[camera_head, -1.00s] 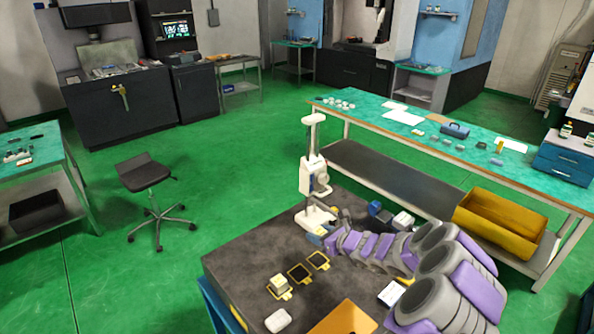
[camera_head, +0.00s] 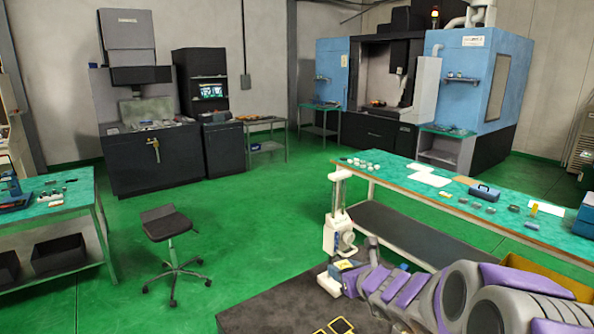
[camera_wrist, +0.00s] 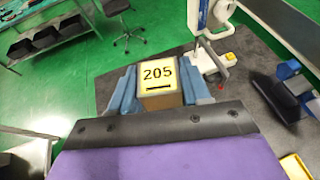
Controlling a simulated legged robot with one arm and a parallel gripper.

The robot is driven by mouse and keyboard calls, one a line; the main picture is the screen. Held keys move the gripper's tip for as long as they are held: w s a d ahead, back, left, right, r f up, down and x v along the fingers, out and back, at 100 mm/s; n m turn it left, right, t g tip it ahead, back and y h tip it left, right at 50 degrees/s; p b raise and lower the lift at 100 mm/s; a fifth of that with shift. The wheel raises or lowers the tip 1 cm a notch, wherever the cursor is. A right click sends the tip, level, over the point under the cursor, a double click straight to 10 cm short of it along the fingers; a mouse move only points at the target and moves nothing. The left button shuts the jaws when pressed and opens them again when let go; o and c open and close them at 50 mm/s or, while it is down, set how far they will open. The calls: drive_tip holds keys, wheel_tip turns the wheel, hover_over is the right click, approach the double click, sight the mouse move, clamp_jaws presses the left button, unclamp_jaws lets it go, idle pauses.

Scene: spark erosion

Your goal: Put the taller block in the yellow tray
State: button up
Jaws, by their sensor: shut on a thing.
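My gripper (camera_wrist: 160,88) is shut on a pale block with a yellow top face (camera_wrist: 158,74) marked "205" and a black bar. Blue fingers press on its left and right sides. In the head view my gripper (camera_head: 343,266) holds it beside the white gauge stand, with the block small there. The block's lower part and height are hidden in the wrist view. A yellow piece (camera_wrist: 296,167) shows at the lower right edge of the wrist view; I cannot tell whether it is the tray. The other block is out of view.
The white gauge stand (camera_head: 338,225) rises close beside my gripper. A long green-topped bench (camera_head: 400,180) stands behind. A stool (camera_head: 168,225) stands on open green floor at left.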

drive_tip(key=shift+s+d+m+h, duration=0.5)
drive_tip(key=shift+s+d, duration=0.4)
drive_tip(key=shift+d, duration=0.2)
drive_tip(key=n+g+y+b, duration=0.1)
drive_tip(key=n+y+b, duration=0.1)
drive_tip(key=n+y, duration=0.2)
hover_over(355, 329)
drive_tip(key=s, duration=0.2)
wheel_tip(355, 329, down, 16)
drive_tip(key=shift+g, duration=0.3)
drive_tip(key=f+b, duration=0.1)
drive_tip(key=f, duration=0.6)
drive_tip(key=f+b, duration=0.1)
drive_tip(key=f, duration=0.2)
drive_tip(key=shift+s+a+f+b, duration=0.2)
drive_tip(key=shift+a+f+b, duration=0.05)
drive_tip(key=shift+b, duration=0.05)
drive_tip(key=shift+r, duration=0.1)
drive_tip(key=o, duration=1.2)
drive_tip(key=shift+c, duration=0.2)
